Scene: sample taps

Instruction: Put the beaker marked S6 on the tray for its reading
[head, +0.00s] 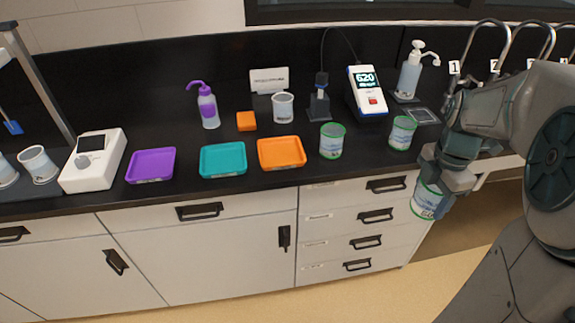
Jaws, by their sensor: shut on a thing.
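My gripper (443,198) is at the right, shut on a green-rimmed beaker (424,203), held in front of the counter's edge. The gripper hides part of this beaker, and its marking is too small to read. Two more green-rimmed beakers stand on the counter, one (331,141) right of the orange tray and one (402,133) further right. Their labels cannot be read either, so I cannot tell which is S6. A purple tray (151,165), a teal tray (223,160) and an orange tray (281,153) lie in a row, all empty.
A lit handheld meter (367,91), a probe stand (320,98), a clear beaker (283,106), an orange block (246,121), a purple wash bottle (207,105) and a pump bottle (411,72) stand behind. A white device (93,160) is left. Numbered taps (487,50) are right.

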